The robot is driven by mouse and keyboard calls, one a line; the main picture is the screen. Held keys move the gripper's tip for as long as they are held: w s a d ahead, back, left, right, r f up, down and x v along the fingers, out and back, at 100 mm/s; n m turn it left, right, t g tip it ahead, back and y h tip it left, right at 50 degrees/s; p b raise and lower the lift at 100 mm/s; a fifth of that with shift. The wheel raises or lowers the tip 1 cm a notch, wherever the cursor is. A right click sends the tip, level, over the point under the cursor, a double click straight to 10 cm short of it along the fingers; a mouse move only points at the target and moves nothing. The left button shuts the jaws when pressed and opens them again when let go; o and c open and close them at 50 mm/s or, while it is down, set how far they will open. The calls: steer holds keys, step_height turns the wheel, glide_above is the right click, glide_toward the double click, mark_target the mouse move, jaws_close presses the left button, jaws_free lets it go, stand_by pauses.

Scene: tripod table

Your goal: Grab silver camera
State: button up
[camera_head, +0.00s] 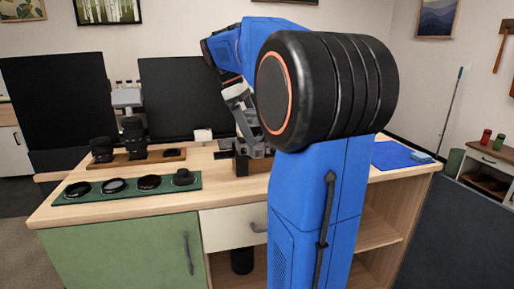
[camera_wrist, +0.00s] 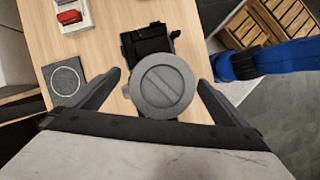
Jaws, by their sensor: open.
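In the wrist view a round grey disc with a slanting groove (camera_wrist: 163,87) lies between my gripper's fingers, with a black body (camera_wrist: 150,42) behind it. It looks like part of a camera, but I cannot tell whether it is the silver camera. My gripper (camera_wrist: 156,90) is open, one finger on each side of the disc; contact is not visible. In the head view my gripper (camera_head: 256,150) is low over the middle of the table (camera_head: 225,186), partly hidden by my arm.
On the left, a green mat (camera_head: 128,190) bears several round lens parts, and a wooden tray (camera_head: 158,158) holds black lenses. A blue cloth (camera_head: 392,155) lies on the right. In the wrist view a dark square pad (camera_wrist: 64,81) and a red item (camera_wrist: 69,16) lie left.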

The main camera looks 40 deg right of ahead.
steer(key=shift+x, duration=1.3)
steer(key=shift+c, duration=0.6)
steer(key=c, duration=1.3)
steer(key=shift+r, duration=0.1)
